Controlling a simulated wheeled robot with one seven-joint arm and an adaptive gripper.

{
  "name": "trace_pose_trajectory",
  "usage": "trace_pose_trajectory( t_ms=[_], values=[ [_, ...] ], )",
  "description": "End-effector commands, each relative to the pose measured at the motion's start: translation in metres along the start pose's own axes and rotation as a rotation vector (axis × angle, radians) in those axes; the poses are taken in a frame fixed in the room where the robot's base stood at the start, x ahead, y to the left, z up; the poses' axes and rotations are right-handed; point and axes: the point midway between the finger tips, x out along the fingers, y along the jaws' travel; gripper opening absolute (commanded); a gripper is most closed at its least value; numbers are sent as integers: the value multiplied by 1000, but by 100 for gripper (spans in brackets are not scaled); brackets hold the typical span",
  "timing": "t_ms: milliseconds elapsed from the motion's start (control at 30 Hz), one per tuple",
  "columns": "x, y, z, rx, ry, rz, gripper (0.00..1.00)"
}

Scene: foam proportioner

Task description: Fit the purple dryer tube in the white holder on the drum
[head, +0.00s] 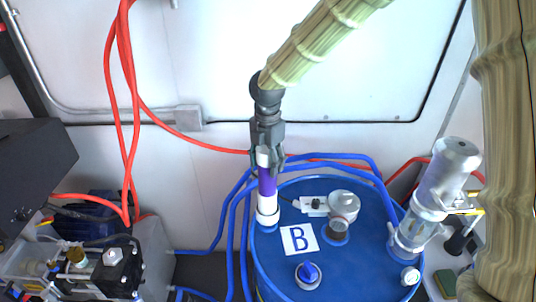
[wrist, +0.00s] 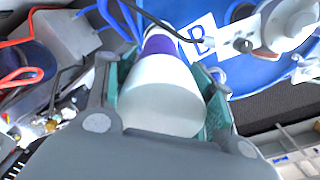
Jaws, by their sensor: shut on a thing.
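The dryer tube (head: 267,184) is upright, with a purple middle and a white upper end. My gripper (head: 267,158) is shut on that white upper end from above. The white holder (head: 267,217) stands at the left rear edge of the blue drum (head: 281,262). The tube is in line with the holder, and its lower end meets or enters it; I cannot tell how deep. In the wrist view the tube's white end (wrist: 165,97) fills the space between the fingers, with the purple band (wrist: 159,45) beyond it. The holder is mostly hidden there.
On the drum are a "B" label (head: 298,239), a round metal fitting (head: 343,206), a blue-capped plug (head: 308,272) and a clear cylinder unit (head: 432,205). Blue hoses (head: 238,205) run close left of the holder. A pump unit (head: 75,268) stands at lower left.

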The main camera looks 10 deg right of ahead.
Motion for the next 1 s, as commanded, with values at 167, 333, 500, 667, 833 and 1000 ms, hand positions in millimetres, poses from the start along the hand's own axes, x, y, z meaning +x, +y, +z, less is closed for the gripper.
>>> trace_pose_trajectory(
  t_ms=[167, 333, 500, 667, 833, 1000],
  values=[
    [13, -1, 1, 2, 0, 1, 0],
    [20, -1, 1, 2, 0, 1, 0],
    [23, -1, 1, 2, 0, 1, 0],
    [23, -1, 1, 2, 0, 1, 0],
    [23, -1, 1, 2, 0, 1, 0],
    [23, -1, 1, 2, 0, 1, 0]
  ],
)
